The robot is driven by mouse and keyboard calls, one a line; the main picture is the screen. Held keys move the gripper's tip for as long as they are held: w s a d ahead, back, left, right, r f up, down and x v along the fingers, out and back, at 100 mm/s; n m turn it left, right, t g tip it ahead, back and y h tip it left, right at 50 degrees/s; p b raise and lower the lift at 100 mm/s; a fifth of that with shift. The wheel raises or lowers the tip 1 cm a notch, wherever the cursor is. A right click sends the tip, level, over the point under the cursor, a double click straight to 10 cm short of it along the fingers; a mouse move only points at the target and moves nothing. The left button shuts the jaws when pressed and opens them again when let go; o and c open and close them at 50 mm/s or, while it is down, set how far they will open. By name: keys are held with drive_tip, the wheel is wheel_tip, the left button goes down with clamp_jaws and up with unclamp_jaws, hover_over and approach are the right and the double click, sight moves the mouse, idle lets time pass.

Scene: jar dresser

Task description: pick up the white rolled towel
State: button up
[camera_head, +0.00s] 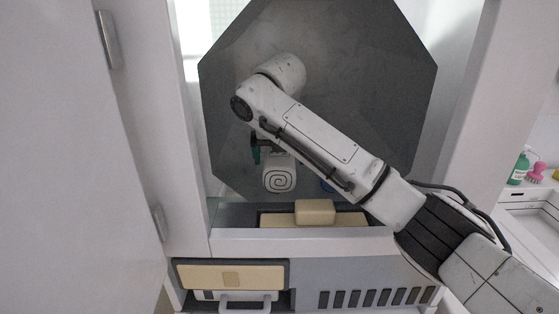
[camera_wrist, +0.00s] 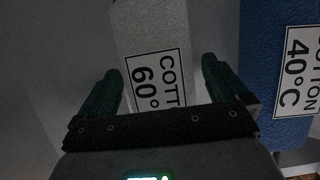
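The white rolled towel (camera_head: 279,180) shows its spiral end in the head view, inside the dark octagonal opening. In the wrist view the white towel (camera_wrist: 150,35) carries a label reading "COTT… 60°". My gripper (camera_wrist: 162,76) is open, with one green finger on each side of the towel. I cannot tell whether either finger touches it. In the head view one green finger shows left of the towel; my arm hides the other.
A blue rolled towel (camera_wrist: 270,50) labelled "COTTON 40°C" lies just right of the white one. Below the opening, a beige block (camera_head: 315,211) sits in a grey ledge. A white door (camera_head: 70,150) stands at the left, with a white side wall (camera_head: 468,130) at the right.

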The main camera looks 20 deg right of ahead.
drive_tip(key=c, duration=1)
drive_tip(key=shift+c, duration=0.4)
drive_tip(key=shift+r, duration=0.15)
